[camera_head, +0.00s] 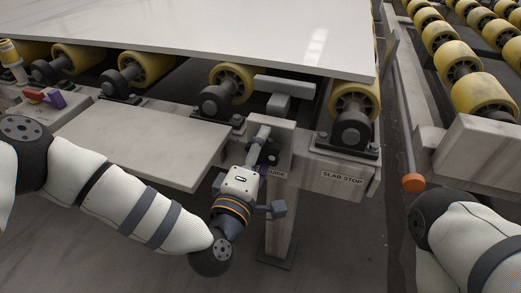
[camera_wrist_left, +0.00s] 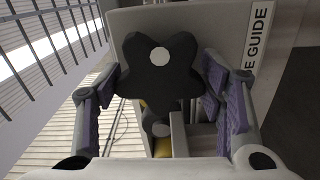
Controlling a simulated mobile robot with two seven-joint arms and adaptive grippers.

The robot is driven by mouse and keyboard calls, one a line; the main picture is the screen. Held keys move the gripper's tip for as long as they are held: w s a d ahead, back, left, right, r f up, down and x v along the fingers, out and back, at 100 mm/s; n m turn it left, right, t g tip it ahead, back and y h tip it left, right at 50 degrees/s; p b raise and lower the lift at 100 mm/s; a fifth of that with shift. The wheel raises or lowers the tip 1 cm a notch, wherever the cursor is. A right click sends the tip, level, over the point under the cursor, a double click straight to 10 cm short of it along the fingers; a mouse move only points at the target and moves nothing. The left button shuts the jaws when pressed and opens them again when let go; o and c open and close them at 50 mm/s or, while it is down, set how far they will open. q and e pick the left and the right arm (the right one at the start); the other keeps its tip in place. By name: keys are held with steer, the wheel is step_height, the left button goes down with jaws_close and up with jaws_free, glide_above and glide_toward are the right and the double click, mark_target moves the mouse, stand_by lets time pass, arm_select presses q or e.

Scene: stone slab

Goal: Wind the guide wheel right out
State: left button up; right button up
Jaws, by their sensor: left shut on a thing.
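The guide wheel (camera_wrist_left: 160,68) is a dark lobed knob with a pale round centre, facing the left wrist camera. In the head view it is mostly hidden behind my left gripper (camera_head: 261,155), at the front of the roller frame. The purple-padded fingers stand on either side of the wheel, and the left gripper is shut on it. A GUIDE label (camera_wrist_left: 258,38) is beside the wheel. A grey guide bar (camera_head: 284,88) lies above and behind it, close to the slab edge. My right forearm shows at bottom right, but its gripper is out of view.
A pale stone slab (camera_head: 210,35) rests on yellow rollers (camera_head: 232,82). A flat grey shelf (camera_head: 145,140) juts out left of my left gripper. A SLAB STOP plate (camera_head: 342,178) is to the right. An orange-tipped lever (camera_head: 413,182) stands near my right arm. A second roller line is at far right.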

arm_select(q)
steer(key=shift+r+n, duration=0.1)
steer(key=shift+n, duration=0.2)
steer(key=o, duration=1.1)
steer(key=shift+w, duration=0.1)
steer(key=v, duration=1.2)
